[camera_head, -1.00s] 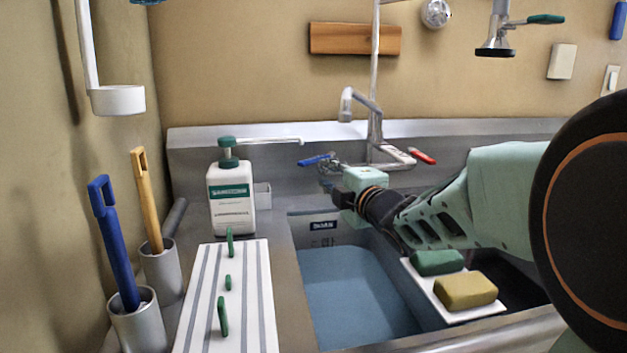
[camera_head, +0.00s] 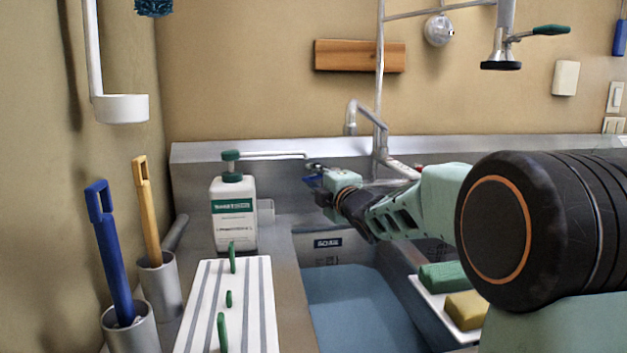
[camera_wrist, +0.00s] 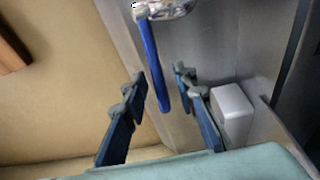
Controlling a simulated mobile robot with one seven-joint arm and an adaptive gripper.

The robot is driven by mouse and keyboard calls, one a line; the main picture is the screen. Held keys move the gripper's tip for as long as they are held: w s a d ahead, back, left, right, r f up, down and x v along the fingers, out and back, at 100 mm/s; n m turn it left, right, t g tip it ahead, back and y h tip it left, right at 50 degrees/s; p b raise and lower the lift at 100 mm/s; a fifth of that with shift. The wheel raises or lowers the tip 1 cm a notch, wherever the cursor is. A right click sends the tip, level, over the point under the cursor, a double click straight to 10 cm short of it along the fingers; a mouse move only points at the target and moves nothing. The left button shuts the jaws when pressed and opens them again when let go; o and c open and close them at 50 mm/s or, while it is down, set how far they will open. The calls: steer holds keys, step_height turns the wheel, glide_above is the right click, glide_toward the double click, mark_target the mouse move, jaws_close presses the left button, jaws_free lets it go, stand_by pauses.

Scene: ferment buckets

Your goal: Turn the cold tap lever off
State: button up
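The blue cold tap lever (camera_wrist: 152,65) hangs from a shiny tap body (camera_wrist: 165,8) in the wrist view. Its lower end lies between the two fingers of my gripper (camera_wrist: 160,98), with gaps visible on both sides. The fingers are spread apart and grip nothing. In the head view my gripper (camera_head: 316,178) is at the back wall of the sink, and only a bit of the blue lever (camera_head: 310,182) shows beside it. The faucet (camera_head: 378,130) rises to the right. The red lever (camera_head: 419,168) is mostly hidden behind my arm.
A white soap bottle (camera_head: 233,215) with a green pump stands left of my gripper, its long spout reaching toward it. A basin of bluish water (camera_head: 355,305) lies below. Green (camera_head: 443,275) and yellow (camera_head: 464,310) sponges sit on the right. A striped white board (camera_head: 262,300) is front left.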

steer(key=shift+w+a, duration=0.1)
steer(key=shift+w, duration=0.1)
jaws_close()
stand_by(0.4)
